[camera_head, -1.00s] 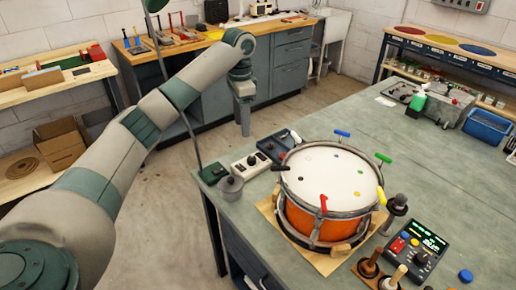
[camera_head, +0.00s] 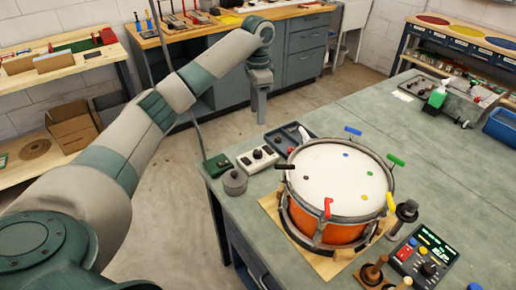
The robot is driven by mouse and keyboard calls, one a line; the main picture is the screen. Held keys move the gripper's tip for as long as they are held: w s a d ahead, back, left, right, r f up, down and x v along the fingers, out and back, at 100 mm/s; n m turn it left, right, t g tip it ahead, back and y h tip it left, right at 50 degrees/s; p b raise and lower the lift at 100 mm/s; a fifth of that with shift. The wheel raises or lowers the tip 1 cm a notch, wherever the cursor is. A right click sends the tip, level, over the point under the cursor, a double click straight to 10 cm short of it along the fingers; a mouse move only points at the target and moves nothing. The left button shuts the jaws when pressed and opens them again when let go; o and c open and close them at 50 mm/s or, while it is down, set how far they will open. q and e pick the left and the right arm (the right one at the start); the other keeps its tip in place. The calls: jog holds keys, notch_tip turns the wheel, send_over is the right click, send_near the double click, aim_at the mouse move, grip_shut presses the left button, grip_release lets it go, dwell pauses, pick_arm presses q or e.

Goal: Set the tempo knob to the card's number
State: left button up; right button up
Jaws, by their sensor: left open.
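A dark box with a lit screen (camera_head: 433,243) and red, blue and yellow buttons sits at the lower right of the bench. A black round knob (camera_head: 428,269) is on it; its setting is too small to read. A white box with a dark knob (camera_head: 257,157) stands at the bench's left edge. I cannot tell which knob is for tempo. No card with a readable number shows. My left gripper (camera_head: 261,116) is open and empty, pointing down beyond the bench's far left edge, well away from both boxes. My right gripper is not in view.
An orange drum (camera_head: 328,233) with coloured handles round its rim stands between the two boxes. A grey round pot (camera_head: 234,182) and a green box (camera_head: 217,167) are near the left edge. A small white flat piece (camera_head: 403,96) lies far back. The bench's right middle is clear.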

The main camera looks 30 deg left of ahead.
aim_at(258, 152)
pick_arm(q)
notch_tip(258, 152, down, 16)
jog(key=p, duration=0.4)
jog(key=shift+s+f, duration=0.1)
jog(key=shift+f, duration=0.05)
jog(key=c, duration=1.1)
